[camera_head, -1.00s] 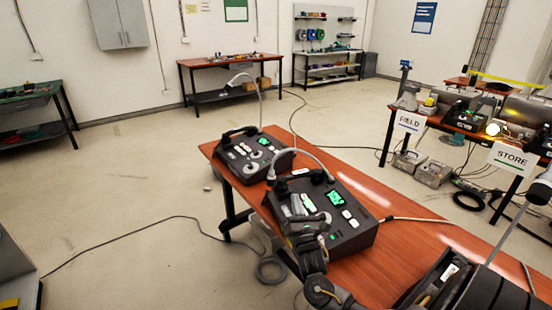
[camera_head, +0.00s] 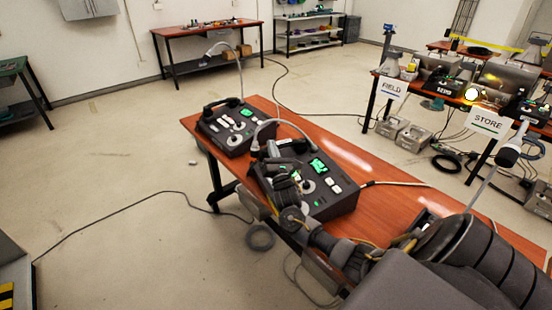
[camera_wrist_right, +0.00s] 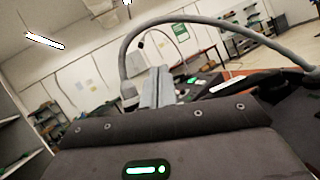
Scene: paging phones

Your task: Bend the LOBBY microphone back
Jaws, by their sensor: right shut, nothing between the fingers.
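Two dark paging phones stand on the red-brown table: a nearer one (camera_head: 336,203) and a farther one (camera_head: 228,130). I cannot read LOBBY on either. The nearer phone's grey gooseneck microphone (camera_head: 280,121) arches up and bends down to the left; it also arches across the right wrist view (camera_wrist_right: 215,24). The farther microphone (camera_head: 212,48) stands tall with its head bent left. My right gripper (camera_head: 274,152) is shut and empty over the nearer phone's back left part. In the right wrist view its fingers (camera_wrist_right: 158,84) are under the arch, close beside the microphone head (camera_wrist_right: 128,91); contact is unclear. My left gripper is out of view.
Another microphone head (camera_head: 508,156) rises at the right; its base is hidden behind my arm. FIELD (camera_head: 393,88) and STORE (camera_head: 487,122) signs hang at a back right table with more equipment. A cable crosses the open floor on the left.

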